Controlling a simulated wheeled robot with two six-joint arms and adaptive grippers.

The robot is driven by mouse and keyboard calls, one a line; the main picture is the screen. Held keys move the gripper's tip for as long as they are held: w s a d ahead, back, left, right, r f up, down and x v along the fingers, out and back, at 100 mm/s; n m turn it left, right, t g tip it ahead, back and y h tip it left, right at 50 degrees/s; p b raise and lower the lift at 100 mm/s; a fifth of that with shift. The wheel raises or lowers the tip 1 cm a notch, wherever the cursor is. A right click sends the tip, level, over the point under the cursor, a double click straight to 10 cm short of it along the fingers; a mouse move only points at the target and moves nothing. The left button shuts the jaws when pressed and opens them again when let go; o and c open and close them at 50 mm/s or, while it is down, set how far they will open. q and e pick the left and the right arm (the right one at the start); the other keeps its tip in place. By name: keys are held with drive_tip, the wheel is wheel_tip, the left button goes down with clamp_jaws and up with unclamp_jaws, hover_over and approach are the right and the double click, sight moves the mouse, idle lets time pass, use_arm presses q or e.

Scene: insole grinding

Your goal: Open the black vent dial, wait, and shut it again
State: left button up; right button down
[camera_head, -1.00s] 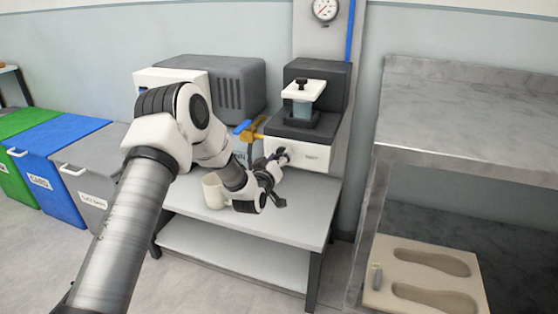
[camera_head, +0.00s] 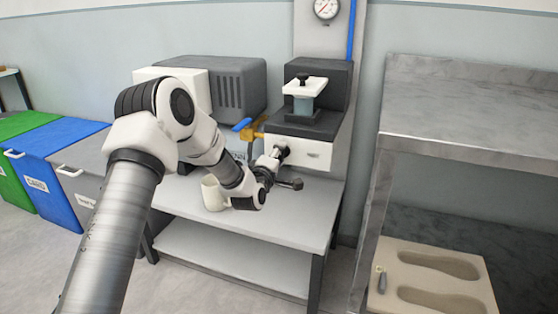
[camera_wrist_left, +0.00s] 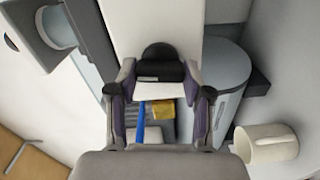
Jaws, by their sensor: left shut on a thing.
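The black vent dial (camera_head: 283,153) is a small dark knob on the white front of the machine with the dark top. In the left wrist view the dial (camera_wrist_left: 163,66) shows as a rounded black piece between the fingertips. My left gripper (camera_head: 284,168) is at the machine's front, and its fingers (camera_wrist_left: 162,90) stand on both sides of the dial, shut on it. The fingers partly hide the dial in the head view, and its turn angle is hard to read. My right gripper is in neither view.
A cream mug (camera_head: 212,193) stands on the white table (camera_head: 290,225) just below my left wrist. A brass valve with a blue lever (camera_head: 243,125) is left of the machine. A grey shelf (camera_head: 470,125) and a beige insole board (camera_head: 435,258) are at the right.

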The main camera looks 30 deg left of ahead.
use_arm(q)
drive_tip(key=shift+n+b, duration=0.4)
drive_tip(key=shift+n, duration=0.5)
drive_tip(key=o, duration=1.2)
drive_tip(key=shift+a, duration=0.1)
drive_tip(key=shift+c, duration=0.2)
drive_tip(key=v, duration=1.2)
drive_tip(key=shift+f, duration=0.15)
